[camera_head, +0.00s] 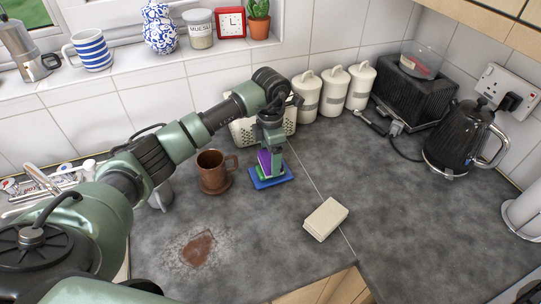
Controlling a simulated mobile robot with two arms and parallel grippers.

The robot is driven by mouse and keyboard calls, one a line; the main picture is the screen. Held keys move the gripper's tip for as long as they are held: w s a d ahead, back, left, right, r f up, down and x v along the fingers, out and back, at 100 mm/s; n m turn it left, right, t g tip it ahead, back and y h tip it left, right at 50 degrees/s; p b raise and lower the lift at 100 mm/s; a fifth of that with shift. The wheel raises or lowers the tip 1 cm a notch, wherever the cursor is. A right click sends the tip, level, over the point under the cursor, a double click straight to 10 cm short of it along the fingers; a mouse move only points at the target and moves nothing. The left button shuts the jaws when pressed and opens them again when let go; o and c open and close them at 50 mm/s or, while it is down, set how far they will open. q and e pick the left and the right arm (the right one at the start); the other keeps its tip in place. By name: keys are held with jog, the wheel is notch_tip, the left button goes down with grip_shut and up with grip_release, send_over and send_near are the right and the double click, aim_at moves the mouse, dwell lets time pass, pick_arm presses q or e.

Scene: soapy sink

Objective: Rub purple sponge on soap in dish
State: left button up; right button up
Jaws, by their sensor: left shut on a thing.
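My left gripper (269,143) points down over the blue soap dish (270,182) on the grey counter. It is shut on the purple sponge (265,158). A green piece (267,173), which looks like the soap, sits in the dish right under the sponge. The sponge appears to touch it, but the gripper hides part of the contact. My right gripper is not in the view.
A brown mug (213,172) stands just left of the dish. A cream block (325,219) lies to the right front. A white perforated basket (244,131) and white canisters (333,94) stand behind. A brown spill (197,249) marks the front left.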

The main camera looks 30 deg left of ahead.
aim_at(270, 158)
pick_arm(q)
jog(key=shift+f+b, duration=0.5)
jog(key=shift+f, duration=0.05)
dwell(1.4)
jog(key=shift+r, duration=0.1)
jog(key=shift+r+p, duration=1.8)
jog(key=shift+r, duration=1.65)
